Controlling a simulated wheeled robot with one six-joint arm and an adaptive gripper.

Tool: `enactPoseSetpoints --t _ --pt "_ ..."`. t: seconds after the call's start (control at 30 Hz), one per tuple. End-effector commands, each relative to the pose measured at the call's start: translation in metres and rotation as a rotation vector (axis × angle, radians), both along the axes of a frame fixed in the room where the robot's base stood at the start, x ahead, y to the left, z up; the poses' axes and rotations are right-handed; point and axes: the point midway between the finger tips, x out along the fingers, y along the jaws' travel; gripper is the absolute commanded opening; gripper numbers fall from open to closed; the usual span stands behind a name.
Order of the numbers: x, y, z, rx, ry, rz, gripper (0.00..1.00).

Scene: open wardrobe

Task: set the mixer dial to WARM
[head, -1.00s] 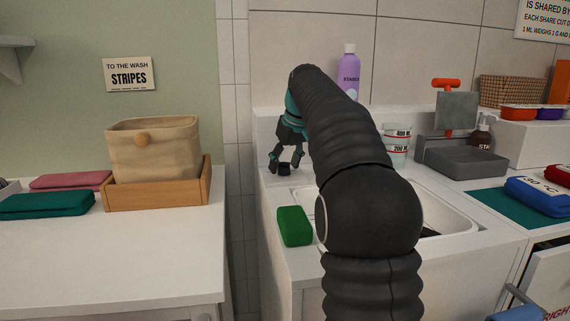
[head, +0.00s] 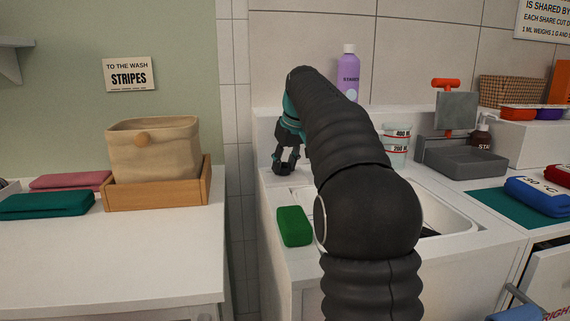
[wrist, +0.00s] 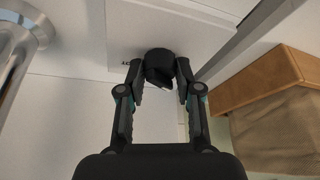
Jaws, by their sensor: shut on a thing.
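The mixer dial is a small black round knob (wrist: 158,66) on a white surface in the wrist view. My gripper (wrist: 160,80) has its two fingers closed on the knob, one on each side. A few dark letters are printed beside the knob, but they are mostly covered and I cannot read which setting it points to. In the head view my gripper (head: 285,168) is at the back left corner of the sink unit, and the dial is hidden among the fingers there.
A metal pipe (wrist: 30,38), probably the tap, stands left in the wrist view. A green block (head: 294,226) lies on the sink's front left edge. A purple bottle (head: 348,75) and a measuring cup (head: 397,145) stand behind my arm. A wooden tray (head: 160,192) with a cloth basket (head: 153,155) is on the left counter.

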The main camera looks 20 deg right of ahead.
Motion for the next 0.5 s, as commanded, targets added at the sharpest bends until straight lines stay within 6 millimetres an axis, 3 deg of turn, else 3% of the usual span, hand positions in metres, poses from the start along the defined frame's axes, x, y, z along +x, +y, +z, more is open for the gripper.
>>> enactPoseSetpoints --t 0.5 --pt "0.0004 0.0038 -0.0005 -0.001 0.001 -0.414 0.0"
